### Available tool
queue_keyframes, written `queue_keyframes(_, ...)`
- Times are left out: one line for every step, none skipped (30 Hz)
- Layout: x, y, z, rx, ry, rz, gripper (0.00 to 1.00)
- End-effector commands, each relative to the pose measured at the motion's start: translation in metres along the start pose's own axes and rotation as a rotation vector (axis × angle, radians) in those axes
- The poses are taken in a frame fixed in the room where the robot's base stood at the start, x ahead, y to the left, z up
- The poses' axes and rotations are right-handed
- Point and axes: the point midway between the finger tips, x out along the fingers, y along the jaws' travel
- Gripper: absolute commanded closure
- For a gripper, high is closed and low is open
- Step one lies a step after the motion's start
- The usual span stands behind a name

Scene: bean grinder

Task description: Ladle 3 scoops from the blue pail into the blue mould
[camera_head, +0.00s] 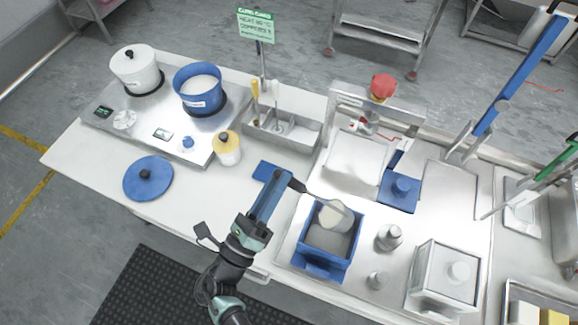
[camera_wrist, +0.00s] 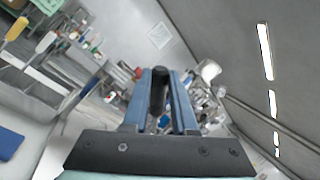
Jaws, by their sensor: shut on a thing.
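My gripper (camera_head: 280,178) is shut on the dark handle of a ladle, and the handle also shows between the blue jaws in the wrist view (camera_wrist: 158,92). The ladle's pale bowl (camera_head: 334,216) hangs over the blue mould (camera_head: 321,264) and looks tilted. I cannot tell whether the bowl holds anything. The mould is a square blue box on the steel worktop, with a pale grey fill inside; the ladle hides part of it. The blue pail (camera_head: 187,102) stands at the back left on the steel hob, open, with white contents.
A white pot (camera_head: 136,70) stands beside the pail. A blue lid (camera_head: 148,178) and a yellow-topped jar (camera_head: 227,150) are on the left counter. Steel weights (camera_head: 389,237) and a square steel box (camera_head: 441,283) stand right of the mould. A utensil trough (camera_head: 285,133) is behind.

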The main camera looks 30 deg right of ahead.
Motion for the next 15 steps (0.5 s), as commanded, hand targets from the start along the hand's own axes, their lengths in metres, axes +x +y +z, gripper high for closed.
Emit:
queue_keyframes(-0.003, 0.006, 0.001, -0.018, -0.014, -0.002, 1.0)
queue_keyframes(-0.005, 0.009, 0.002, -0.03, -0.021, -0.002, 1.0)
queue_keyframes(-0.007, 0.012, 0.003, -0.047, -0.03, -0.002, 1.0)
queue_keyframes(-0.008, 0.015, 0.004, -0.059, -0.036, -0.002, 1.0)
queue_keyframes(-0.01, 0.018, 0.003, -0.071, -0.042, -0.001, 1.0)
queue_keyframes(-0.012, 0.022, 0.002, -0.088, -0.051, -0.001, 1.0)
queue_keyframes(-0.013, 0.024, 0.002, -0.1, -0.058, -0.001, 1.0)
queue_keyframes(-0.015, 0.027, 0.002, -0.111, -0.065, -0.001, 1.0)
queue_keyframes(-0.017, 0.03, 0.001, -0.127, -0.073, -0.001, 1.0)
queue_keyframes(-0.018, 0.033, 0.001, -0.14, -0.08, -0.001, 1.0)
queue_keyframes(-0.02, 0.036, 0.001, -0.152, -0.087, -0.001, 1.0)
queue_keyframes(-0.021, 0.039, 0.0, -0.167, -0.096, -0.001, 1.0)
queue_keyframes(-0.023, 0.042, 0.0, -0.18, -0.102, -0.001, 1.0)
queue_keyframes(-0.024, 0.044, 0.0, -0.192, -0.109, -0.001, 1.0)
queue_keyframes(-0.026, 0.048, -0.001, -0.208, -0.117, -0.001, 1.0)
